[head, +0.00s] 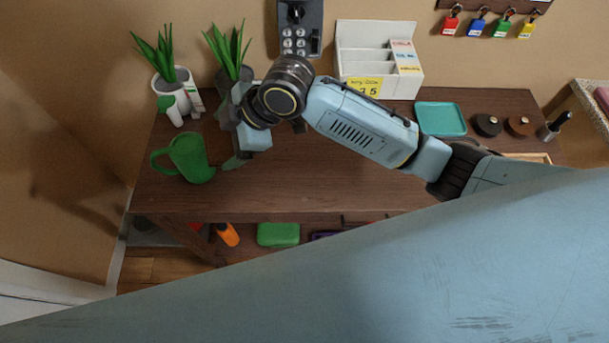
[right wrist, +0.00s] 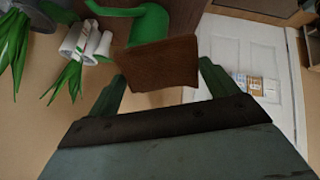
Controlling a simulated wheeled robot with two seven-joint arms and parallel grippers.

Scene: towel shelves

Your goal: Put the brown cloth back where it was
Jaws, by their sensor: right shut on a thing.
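My right gripper (head: 236,152) is over the left end of the wooden table, close to the right of the green watering can. In the right wrist view, the brown cloth (right wrist: 160,64) is a flat, squarish brown piece between the two fingers of the right gripper (right wrist: 162,84), which is shut on it. The cloth cannot be made out in the head view, where the gripper and arm hide that spot. My left gripper is not in view.
The green watering can (head: 188,158) and two potted plants (head: 172,88) (head: 232,70) crowd the gripper. A white organizer (head: 375,88), teal tray (head: 441,119) and dark round items stand farther right. The table (head: 290,190) has bare room in front; a lower shelf holds a green box (head: 278,235).

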